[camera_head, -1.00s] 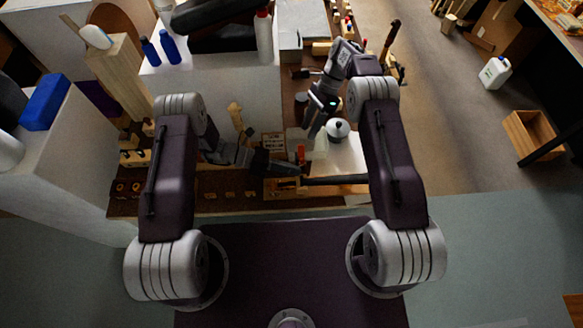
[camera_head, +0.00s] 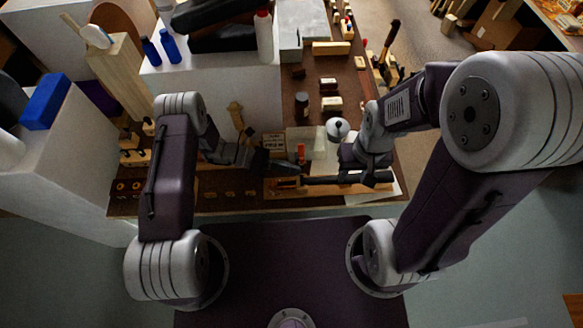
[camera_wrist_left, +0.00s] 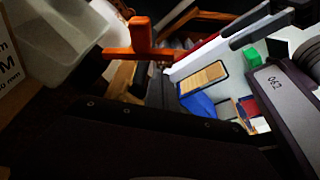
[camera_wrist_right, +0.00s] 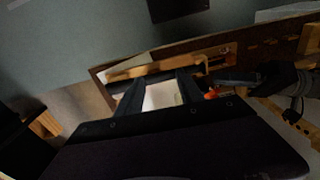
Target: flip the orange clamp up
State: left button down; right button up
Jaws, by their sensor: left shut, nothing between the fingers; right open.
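The orange clamp (camera_head: 300,152) is small in the head view, beside my left gripper's tip. In the left wrist view the clamp (camera_wrist_left: 141,36) shows an orange upright piece above a bar, just beyond my fingers. In the right wrist view it is an orange spot (camera_wrist_right: 211,95). My left gripper (camera_head: 290,168) is shut and empty, close to the clamp; contact cannot be told. My right gripper (camera_wrist_right: 158,84) is open and empty, above the bench to the right of the clamp in the head view, with its fingertips partly hidden there by its own body.
A dark bar (camera_head: 330,181) lies along a wooden piece at the bench's front edge. Behind it are a translucent container (camera_head: 319,150), a round silver pot (camera_head: 338,127) and several small blocks and jars. A white block (camera_head: 225,95) stands at the back left.

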aim_at(301, 153)
pick_arm(q)
jog(key=shift+w, duration=0.15)
jog(key=shift+w+r, duration=0.3)
jog(key=shift+r, duration=0.15)
dwell(0.4)
jog(key=shift+w+r+b, duration=0.35)
jog(key=shift+w+r, duration=0.25)
jog(key=shift+w, duration=0.2)
jog(key=shift+w+r+b, duration=0.35)
jog(key=shift+w+r, duration=0.25)
jog(key=shift+w, duration=0.25)
